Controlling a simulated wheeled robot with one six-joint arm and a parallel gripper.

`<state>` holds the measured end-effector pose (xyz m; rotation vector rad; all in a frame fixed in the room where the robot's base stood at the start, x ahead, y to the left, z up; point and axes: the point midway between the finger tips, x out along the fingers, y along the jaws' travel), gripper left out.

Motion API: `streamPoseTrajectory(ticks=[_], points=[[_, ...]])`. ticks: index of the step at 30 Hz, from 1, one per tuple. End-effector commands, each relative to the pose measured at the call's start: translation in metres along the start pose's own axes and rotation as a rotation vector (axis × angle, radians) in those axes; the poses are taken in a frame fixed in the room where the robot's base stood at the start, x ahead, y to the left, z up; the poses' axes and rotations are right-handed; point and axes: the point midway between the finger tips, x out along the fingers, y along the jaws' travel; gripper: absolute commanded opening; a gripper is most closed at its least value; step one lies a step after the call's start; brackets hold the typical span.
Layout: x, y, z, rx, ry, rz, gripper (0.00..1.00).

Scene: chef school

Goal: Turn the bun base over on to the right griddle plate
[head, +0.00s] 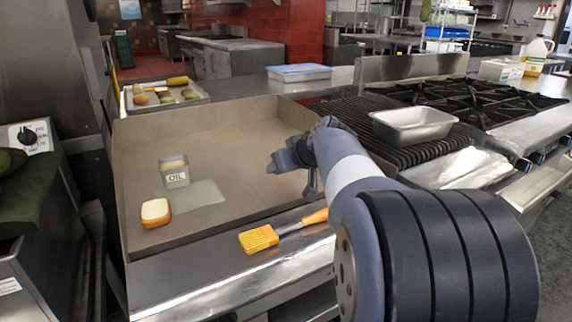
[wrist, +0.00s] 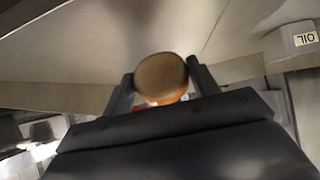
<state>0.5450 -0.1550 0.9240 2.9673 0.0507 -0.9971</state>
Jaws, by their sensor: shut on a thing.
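The bun base (wrist: 161,76) shows in the wrist view as a round piece with a dull brown face and an orange-brown edge. My gripper (wrist: 161,86) is shut on it, one finger on each side. In the head view my wrist is over the right part of the flat griddle plate (head: 240,125); I cannot make out the fingertips or the held bun base there. Whether the bun base touches the plate I cannot tell.
An orange brush (head: 262,238) lies on the front ledge. A tray of food (head: 165,93) is behind. A metal pan (head: 412,125) sits on the ribbed grill at right.

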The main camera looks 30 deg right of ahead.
Motion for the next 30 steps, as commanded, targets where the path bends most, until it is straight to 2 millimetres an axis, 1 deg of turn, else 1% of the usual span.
streamPoseTrajectory(ticks=[5, 6, 12, 15, 30], points=[[-0.0003, 0.0000, -0.0004, 0.000, 0.000, 0.000, 0.35], [-0.0003, 0.0000, -0.0003, 0.000, 0.000, 0.000, 0.59], [-0.0003, 0.0000, -0.0003, 0.000, 0.000, 0.000, 0.76], [-0.0002, 0.0000, -0.0003, 0.000, 0.000, 0.000, 0.82], [-0.0005, 0.0000, -0.0003, 0.000, 0.000, 0.000, 0.82]])
